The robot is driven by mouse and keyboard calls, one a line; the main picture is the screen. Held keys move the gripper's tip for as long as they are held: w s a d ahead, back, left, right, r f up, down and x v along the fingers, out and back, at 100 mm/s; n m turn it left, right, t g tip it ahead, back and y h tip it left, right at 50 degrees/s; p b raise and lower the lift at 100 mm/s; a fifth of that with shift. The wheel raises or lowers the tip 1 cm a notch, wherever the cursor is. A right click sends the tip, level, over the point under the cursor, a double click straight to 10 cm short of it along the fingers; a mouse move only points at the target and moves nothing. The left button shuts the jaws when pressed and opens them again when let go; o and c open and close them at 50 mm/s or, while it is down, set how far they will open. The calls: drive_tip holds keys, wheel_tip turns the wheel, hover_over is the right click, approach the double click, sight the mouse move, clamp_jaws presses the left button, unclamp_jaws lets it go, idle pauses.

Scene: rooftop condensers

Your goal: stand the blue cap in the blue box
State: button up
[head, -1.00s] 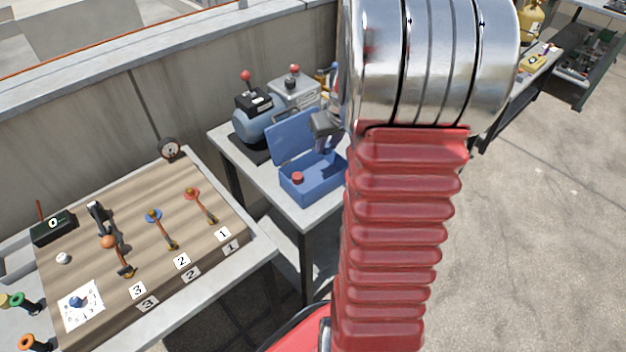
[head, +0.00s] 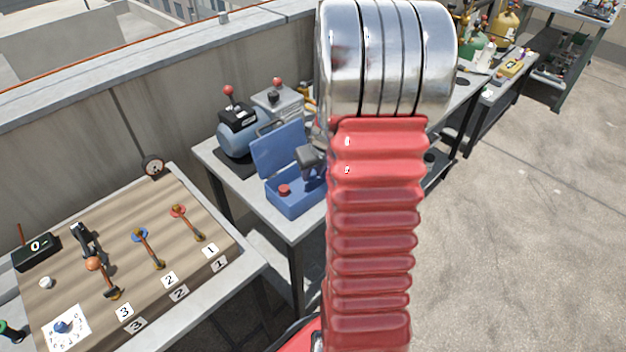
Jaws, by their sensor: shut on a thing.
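The blue box (head: 296,203) stands on the grey table with its lid up at the back. A red cap (head: 284,190) stands inside it on the left. My gripper (head: 312,170) reaches down over the right part of the box, its fingertips low near the opening. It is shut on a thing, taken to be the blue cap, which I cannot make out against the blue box. My red arm hides the right edge of the box and part of the gripper, so I cannot tell whether the cap touches the box floor.
A blue-grey machine with a red-knobbed lever (head: 237,130) and a grey one (head: 283,100) stand behind the box. A wooden board with numbered levers (head: 130,260) is at the left. A concrete parapet (head: 60,130) runs behind the tables.

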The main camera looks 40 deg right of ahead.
sight(313, 178)
drive_tip(key=shift+f, duration=1.8)
drive_tip(key=o, duration=1)
drive_tip(key=shift+r, duration=0.1)
drive_tip(key=v, duration=1.2)
